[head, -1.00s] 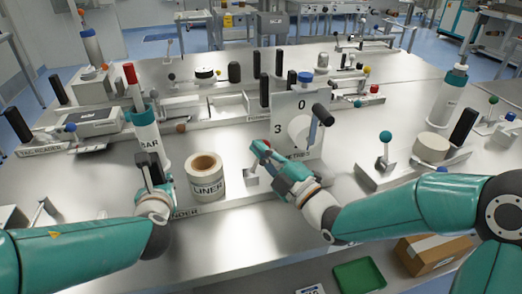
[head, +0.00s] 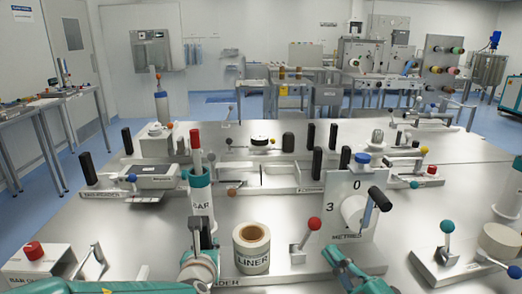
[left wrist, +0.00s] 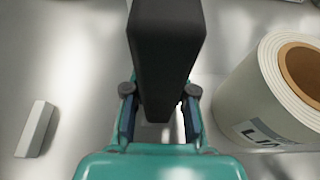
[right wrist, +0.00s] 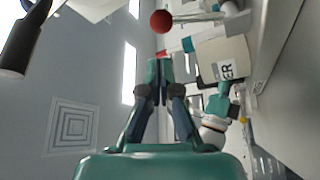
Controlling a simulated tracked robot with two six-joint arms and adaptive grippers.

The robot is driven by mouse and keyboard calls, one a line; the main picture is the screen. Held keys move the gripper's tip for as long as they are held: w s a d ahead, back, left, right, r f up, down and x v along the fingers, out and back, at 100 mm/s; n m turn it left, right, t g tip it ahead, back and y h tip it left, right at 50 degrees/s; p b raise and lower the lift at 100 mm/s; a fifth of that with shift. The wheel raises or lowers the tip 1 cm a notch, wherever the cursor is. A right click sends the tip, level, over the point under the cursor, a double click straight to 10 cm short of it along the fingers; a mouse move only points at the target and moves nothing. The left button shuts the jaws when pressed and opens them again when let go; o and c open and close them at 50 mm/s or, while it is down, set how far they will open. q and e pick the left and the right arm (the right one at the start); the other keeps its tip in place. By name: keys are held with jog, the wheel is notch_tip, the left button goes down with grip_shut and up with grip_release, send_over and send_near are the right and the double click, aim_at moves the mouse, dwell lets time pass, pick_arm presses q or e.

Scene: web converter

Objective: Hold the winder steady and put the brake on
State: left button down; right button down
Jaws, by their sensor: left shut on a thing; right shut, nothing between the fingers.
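The winder is the plate at the table's near edge, its label partly hidden behind my left arm. A white roll marked LINER (head: 252,250) stands on it and also shows in the left wrist view (left wrist: 285,90). My left gripper (head: 204,245) is shut on the winder's upright black handle (left wrist: 165,50), left of the roll. The lever with a red ball (head: 314,223) stands right of the roll, leaning slightly right. It shows in the right wrist view too, ball (right wrist: 160,21) beyond my fingertips. My right gripper (head: 332,255) is shut and empty, apart from the ball, lower and to its right.
The white BAR cylinder (head: 203,213) with a red top stands behind the left gripper. A numbered upright panel (head: 352,205) with a black handle stands close behind the right gripper. A teal-ball lever (head: 447,228) is further right. Bare table lies behind the roll.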

pick_arm(q)
jog(key=shift+s+f, duration=0.1)
jog(key=shift+f, duration=0.15)
jog(key=c, duration=1)
grip_release()
jog(key=shift+r, duration=0.1)
jog(key=shift+o, duration=0.7)
jog(key=shift+r, duration=0.15)
jog(key=v, duration=1.1)
jog(key=shift+s+r, duration=0.2)
jog(key=shift+s, duration=0.15)
jog(key=shift+f, duration=0.1)
